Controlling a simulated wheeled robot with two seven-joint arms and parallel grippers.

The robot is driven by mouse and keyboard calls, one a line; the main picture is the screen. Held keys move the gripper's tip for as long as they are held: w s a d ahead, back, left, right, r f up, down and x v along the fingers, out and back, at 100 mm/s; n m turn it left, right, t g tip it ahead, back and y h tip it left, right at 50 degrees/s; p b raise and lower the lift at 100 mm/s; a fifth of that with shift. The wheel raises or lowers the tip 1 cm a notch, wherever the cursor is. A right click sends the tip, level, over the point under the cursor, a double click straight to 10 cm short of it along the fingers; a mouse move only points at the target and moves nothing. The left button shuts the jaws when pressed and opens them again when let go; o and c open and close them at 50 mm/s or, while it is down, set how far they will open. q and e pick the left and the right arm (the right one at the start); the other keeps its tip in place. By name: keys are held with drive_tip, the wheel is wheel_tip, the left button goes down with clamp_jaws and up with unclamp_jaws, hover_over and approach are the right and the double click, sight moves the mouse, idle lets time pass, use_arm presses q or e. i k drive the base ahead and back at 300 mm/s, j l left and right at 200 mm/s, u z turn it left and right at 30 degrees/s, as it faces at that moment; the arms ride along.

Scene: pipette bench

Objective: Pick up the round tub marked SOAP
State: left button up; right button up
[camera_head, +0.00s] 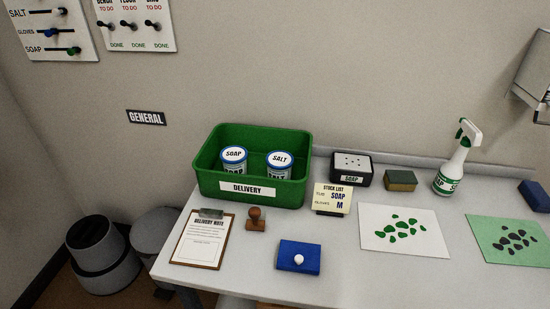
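The round tub marked SOAP (233,159) is white with a blue rim and a labelled lid. It stands upright in the left part of the green bin marked DELIVERY (209,186). A similar round tub marked SALT (280,164) stands to its right in the same bin, with a gap between them. The bin's front wall hides the lower parts of both tubs. Neither of my grippers shows in the head view.
A black SOAP box (351,168), a sponge (400,180) and a spray bottle (451,172) stand right. The front table (370,285) is mostly clear.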

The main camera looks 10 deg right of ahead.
sight(234, 157)
drive_tip(key=j+z, duration=0.9)
drive_tip(key=j, duration=0.25)
drive_tip(key=k+j+z, duration=0.1)
drive_tip(key=j+z, duration=0.35)
drive_tip(key=j, duration=0.15)
